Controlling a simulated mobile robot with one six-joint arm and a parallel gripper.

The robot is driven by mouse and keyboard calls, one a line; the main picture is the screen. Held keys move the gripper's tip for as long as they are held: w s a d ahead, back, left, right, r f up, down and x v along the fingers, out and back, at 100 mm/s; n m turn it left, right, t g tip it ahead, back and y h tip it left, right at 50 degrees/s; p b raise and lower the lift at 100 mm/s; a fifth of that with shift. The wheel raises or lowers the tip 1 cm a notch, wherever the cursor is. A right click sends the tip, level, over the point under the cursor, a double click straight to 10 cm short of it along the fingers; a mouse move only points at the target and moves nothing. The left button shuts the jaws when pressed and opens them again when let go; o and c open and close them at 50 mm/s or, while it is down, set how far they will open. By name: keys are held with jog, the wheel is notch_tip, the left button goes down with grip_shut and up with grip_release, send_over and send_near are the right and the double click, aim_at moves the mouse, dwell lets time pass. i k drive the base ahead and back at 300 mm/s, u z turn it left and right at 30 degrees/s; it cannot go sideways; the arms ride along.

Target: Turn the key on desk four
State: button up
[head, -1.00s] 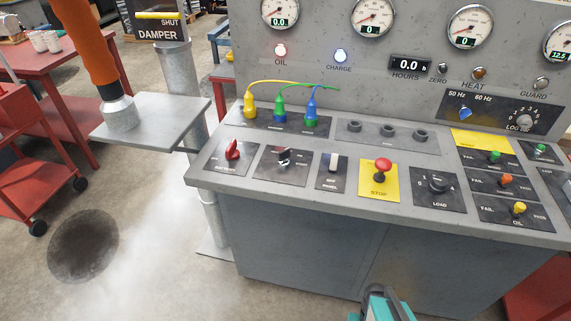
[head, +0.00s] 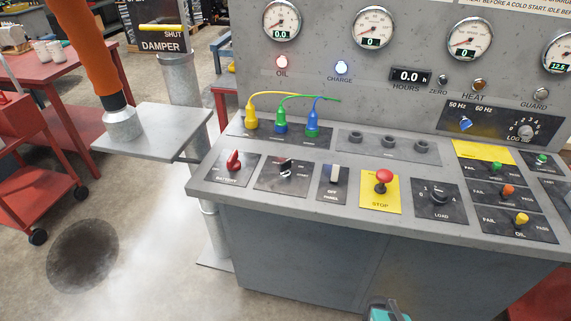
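The key (head: 286,167) is small and sits in a dark plate on the sloping top of the grey control desk (head: 300,250), between the red battery switch (head: 234,161) and a white-tipped rocker switch. Its exact angle is too small to tell. No desk number is readable here. A teal and dark part of my arm shows at the bottom edge, in front of the desk and well apart from the key. My gripper's fingers are not in view.
A red stop button (head: 384,176) and a load knob (head: 439,194) stand right of the key. Yellow, green and blue plugs (head: 281,122) with cables rise behind it. A shelf (head: 155,130) with an orange hose is left. Haze drifts over the floor left of the desk.

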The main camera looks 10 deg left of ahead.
aim_at(284, 167)
jog(key=z, duration=0.5)
jog(key=k, duration=0.15)
jog(key=u, duration=2.75)
jog(key=k, duration=0.65)
jog(key=z, duration=2.35)
jog(key=i, duration=0.1)
jog(key=u, duration=1.3)
